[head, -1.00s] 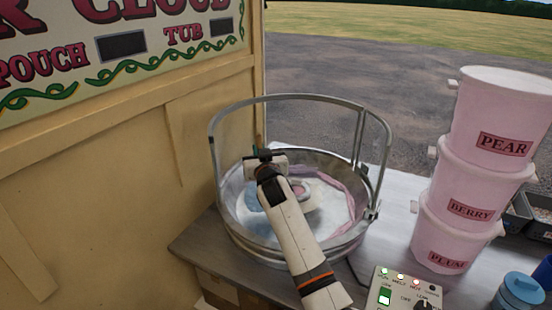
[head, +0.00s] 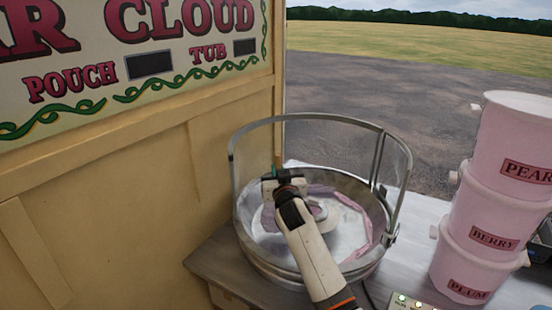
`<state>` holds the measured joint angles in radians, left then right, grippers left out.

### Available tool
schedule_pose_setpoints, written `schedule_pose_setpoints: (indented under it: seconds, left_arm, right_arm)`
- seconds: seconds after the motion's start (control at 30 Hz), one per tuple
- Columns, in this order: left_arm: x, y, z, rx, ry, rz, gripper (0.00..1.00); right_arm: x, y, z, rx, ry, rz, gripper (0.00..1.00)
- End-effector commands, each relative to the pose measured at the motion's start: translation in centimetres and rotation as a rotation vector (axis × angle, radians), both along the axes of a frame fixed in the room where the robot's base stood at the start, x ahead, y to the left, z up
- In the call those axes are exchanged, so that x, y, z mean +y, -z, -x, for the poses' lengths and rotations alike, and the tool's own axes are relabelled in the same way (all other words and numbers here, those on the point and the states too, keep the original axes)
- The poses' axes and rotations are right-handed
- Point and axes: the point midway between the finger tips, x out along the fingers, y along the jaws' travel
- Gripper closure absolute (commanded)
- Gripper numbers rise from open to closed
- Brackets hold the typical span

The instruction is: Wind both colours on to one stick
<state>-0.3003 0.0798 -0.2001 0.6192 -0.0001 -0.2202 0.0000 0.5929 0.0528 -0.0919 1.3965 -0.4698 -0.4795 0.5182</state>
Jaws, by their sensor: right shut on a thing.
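The round metal floss bowl (head: 381,243) stands on the bench with a tall clear guard around its back. Pink-mauve floss (head: 352,213) lies along its right inner wall. A paler mauve patch (head: 267,217) shows left of my arm. The spinner head (head: 319,211) is in the middle, partly hidden by my arm. My right gripper (head: 277,174) is over the left back part of the bowl, inside the guard. It is shut on a thin stick (head: 276,161), of which only a short greenish piece shows above the jaws. Any floss on the stick is hidden. My left gripper is out of view.
Pink tubs labelled PEAR (head: 512,135), BERRY (head: 481,212) and PLUM (head: 458,265) are stacked to the right. A control box (head: 408,302) is cut off at the bottom. The yellow stall wall (head: 120,210) stands close at the left. Bare bench lies between bowl and tubs.

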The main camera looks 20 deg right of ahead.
Motion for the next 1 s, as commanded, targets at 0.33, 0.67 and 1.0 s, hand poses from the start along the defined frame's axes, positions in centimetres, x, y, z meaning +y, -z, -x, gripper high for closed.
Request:
schedule_pose_setpoints:
  seconds: [0.33,0.67,1.0]
  left_arm:
    - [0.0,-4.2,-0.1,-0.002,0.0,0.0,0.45]
    - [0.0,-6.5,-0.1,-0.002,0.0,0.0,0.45]
    - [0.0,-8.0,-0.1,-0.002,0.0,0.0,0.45]
  right_arm:
    - [-1.8,-0.4,5.8,0.002,0.002,0.004,1.0]
    - [-5.5,-0.3,9.7,0.002,0.001,0.003,1.0]
    - [-10.8,-0.2,11.6,0.002,0.001,0.005,1.0]
